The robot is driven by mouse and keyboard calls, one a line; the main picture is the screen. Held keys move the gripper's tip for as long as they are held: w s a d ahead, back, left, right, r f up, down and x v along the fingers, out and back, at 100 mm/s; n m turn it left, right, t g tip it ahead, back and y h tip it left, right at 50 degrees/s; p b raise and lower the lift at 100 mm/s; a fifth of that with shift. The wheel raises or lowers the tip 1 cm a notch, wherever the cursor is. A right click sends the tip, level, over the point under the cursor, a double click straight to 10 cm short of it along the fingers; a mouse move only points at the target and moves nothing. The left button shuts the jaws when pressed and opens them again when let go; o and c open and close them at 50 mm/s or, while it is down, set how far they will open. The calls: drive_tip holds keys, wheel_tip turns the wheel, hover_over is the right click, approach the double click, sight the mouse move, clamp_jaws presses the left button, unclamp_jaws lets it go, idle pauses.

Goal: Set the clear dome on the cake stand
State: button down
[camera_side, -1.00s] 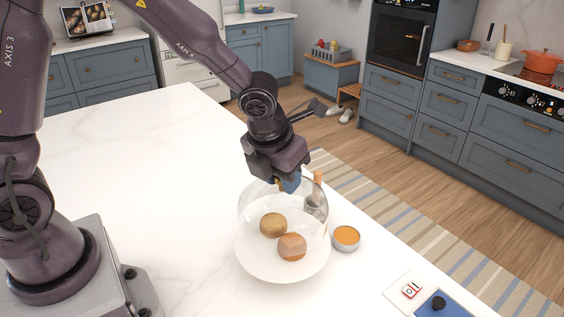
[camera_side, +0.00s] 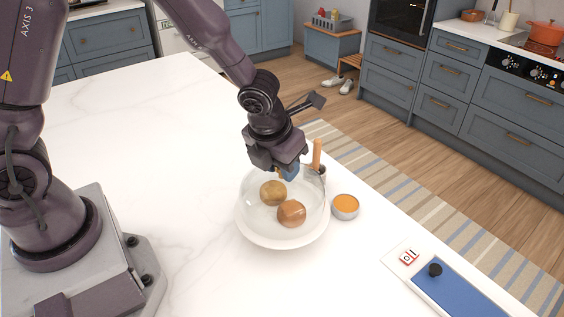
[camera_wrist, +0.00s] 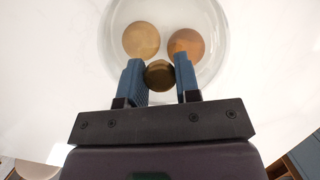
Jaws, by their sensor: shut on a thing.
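The clear dome (camera_side: 256,200) is over the white cake stand (camera_side: 275,243), with two brown buns (camera_side: 291,213) inside its outline. The dome looks upright and low over the plate; I cannot tell whether its rim touches. My gripper (camera_side: 289,172) is above the dome, its blue fingers shut on the dome's knob. In the wrist view, the brown knob (camera_wrist: 159,75) sits between the fingertips, with the two buns (camera_wrist: 141,39) seen through the dome beyond it. The dome's far side is partly hidden by my gripper.
A small dish of orange contents (camera_side: 345,206) stands close to the right of the stand. A wooden handle (camera_side: 317,151) rises behind the dome. A blue panel (camera_side: 459,292) with a black knob lies at the lower right. The counter at left is clear.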

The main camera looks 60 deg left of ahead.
idle(0.4)
drive_tip(key=c, duration=0.8)
unclamp_jaws()
drive_tip(key=shift+o, duration=0.2)
drive_tip(key=v, duration=1.3)
drive_tip(key=s+a+r+n, duration=0.2)
drive_tip(key=s+n, duration=0.2)
drive_tip(key=n, duration=0.7)
drive_tip(key=s+a+r+n+t, duration=0.1)
drive_tip(key=s+n, duration=0.4)
drive_tip(key=n, duration=0.6)
drive_tip(key=s+a+r+n+t+h, duration=0.1)
drive_tip(key=s+a+r+n, duration=0.3)
drive_tip(key=n, duration=0.7)
drive_tip(key=shift+s, duration=0.35)
